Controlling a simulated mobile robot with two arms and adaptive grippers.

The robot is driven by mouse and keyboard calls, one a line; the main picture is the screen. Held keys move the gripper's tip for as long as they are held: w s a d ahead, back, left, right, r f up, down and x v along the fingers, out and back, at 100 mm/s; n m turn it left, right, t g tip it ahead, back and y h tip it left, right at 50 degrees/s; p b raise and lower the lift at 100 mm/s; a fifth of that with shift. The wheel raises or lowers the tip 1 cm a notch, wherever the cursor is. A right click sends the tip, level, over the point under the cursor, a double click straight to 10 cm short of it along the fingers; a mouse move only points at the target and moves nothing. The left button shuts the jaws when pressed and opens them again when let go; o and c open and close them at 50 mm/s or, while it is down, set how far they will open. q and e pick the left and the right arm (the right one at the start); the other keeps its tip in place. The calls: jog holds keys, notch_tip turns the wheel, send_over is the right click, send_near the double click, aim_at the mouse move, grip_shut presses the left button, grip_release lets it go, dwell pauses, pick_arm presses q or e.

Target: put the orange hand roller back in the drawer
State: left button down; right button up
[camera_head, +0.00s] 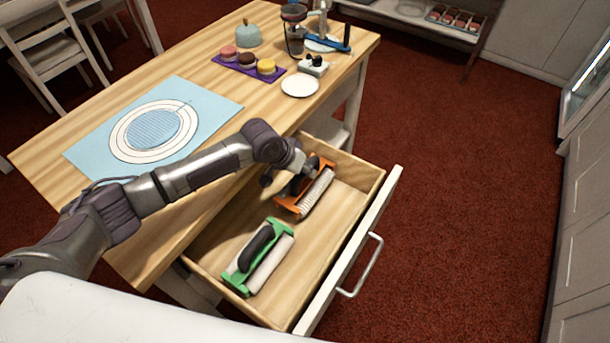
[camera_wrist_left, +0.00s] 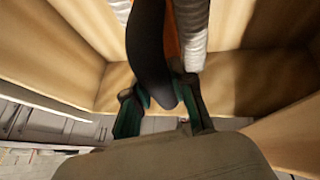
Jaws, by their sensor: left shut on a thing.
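The orange hand roller (camera_head: 318,190) is in the open drawer (camera_head: 340,220), toward its far end. It has an orange frame, a dark handle and a pale ribbed roller. My left gripper (camera_head: 283,184) reaches down into the drawer and is shut on the roller's dark handle. In the left wrist view the fingers (camera_wrist_left: 160,103) close around the dark handle (camera_wrist_left: 147,45), with the pale roller (camera_wrist_left: 191,30) beside it. Whether the roller rests on the drawer floor is hard to tell. My right gripper is in neither view.
A green hand roller (camera_head: 258,257) lies in the near part of the drawer. The table (camera_head: 215,100) holds a blue mat (camera_head: 85,140), a purple tray (camera_head: 240,68) of small cakes and a white plate (camera_head: 300,85). The drawer's handle (camera_head: 368,268) faces open red carpet.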

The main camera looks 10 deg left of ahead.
aim_at(306, 181)
pick_arm(q)
notch_tip(306, 181, down, 2)
jog(key=shift+f, duration=0.1)
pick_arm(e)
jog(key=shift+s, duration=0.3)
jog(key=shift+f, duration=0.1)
pick_arm(q)
jog(key=shift+s+f, duration=0.2)
jog(key=shift+f, duration=0.35)
jog(key=c, duration=1.3)
grip_release()
jog(key=shift+s+f, duration=0.1)
jog(key=shift+f, duration=0.05)
jog(key=o, duration=0.3)
jog(key=shift+w+f, duration=0.1)
jog(key=shift+w, duration=0.15)
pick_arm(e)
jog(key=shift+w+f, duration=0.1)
pick_arm(q)
jog(key=shift+r, duration=0.25)
